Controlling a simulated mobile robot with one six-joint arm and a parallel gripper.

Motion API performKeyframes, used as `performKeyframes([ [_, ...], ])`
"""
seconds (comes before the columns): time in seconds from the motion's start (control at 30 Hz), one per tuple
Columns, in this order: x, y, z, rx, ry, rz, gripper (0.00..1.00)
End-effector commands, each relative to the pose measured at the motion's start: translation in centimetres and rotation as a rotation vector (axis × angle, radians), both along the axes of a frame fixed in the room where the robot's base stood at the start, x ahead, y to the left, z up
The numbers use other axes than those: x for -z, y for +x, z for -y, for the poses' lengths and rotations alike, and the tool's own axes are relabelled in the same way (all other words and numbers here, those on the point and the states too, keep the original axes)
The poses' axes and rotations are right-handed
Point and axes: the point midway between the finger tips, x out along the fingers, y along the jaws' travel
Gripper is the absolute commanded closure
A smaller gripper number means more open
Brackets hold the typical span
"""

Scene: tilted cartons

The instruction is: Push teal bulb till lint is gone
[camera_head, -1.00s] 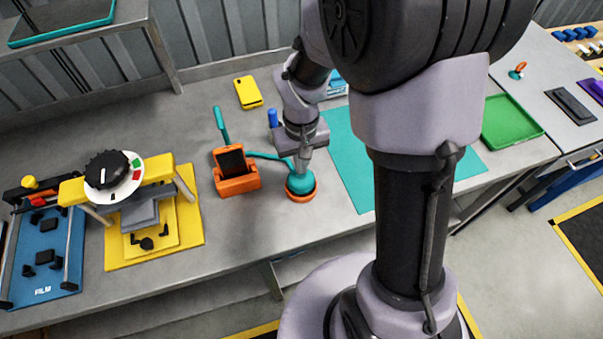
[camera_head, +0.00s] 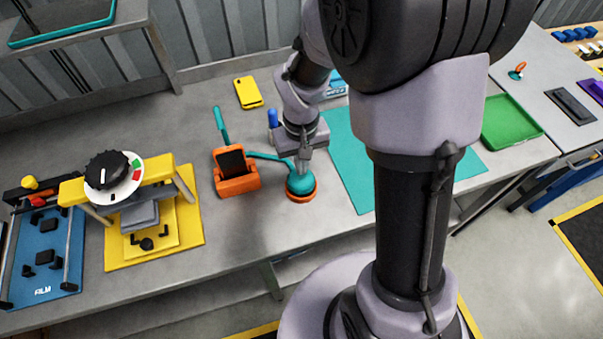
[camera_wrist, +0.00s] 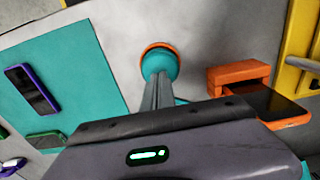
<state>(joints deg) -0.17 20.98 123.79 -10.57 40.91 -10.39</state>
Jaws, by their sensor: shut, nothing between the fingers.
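The teal bulb (camera_head: 300,184) sits on an orange round base on the grey bench, and it also shows in the wrist view (camera_wrist: 158,62). A teal tube runs from it to an orange holder (camera_head: 238,182) with a dark-screened phone (camera_head: 231,160) in it. My gripper (camera_head: 304,170) is shut and empty, pointing down at the top of the bulb. In the wrist view my gripper's fingertips (camera_wrist: 159,80) overlap the bulb's near side; whether they touch is hard to tell. Any lint is too small to see.
A teal mat (camera_head: 350,165) lies right of the bulb, partly hidden by my arm. A yellow press with a dial (camera_head: 112,172) and a blue film fixture (camera_head: 45,255) stand left. A yellow phone (camera_head: 248,92) lies behind. Bare bench lies in front of the holder.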

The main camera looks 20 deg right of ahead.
Motion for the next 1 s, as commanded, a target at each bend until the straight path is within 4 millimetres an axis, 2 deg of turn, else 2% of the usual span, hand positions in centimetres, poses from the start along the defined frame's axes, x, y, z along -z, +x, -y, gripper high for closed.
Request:
performKeyframes([
  [0.47, 0.1, 0.0, 0.0, 0.000, 0.000, 0.000, 1.00],
  [1.0, 2.2, 0.0, 0.0, 0.000, 0.000, -0.001, 1.00],
])
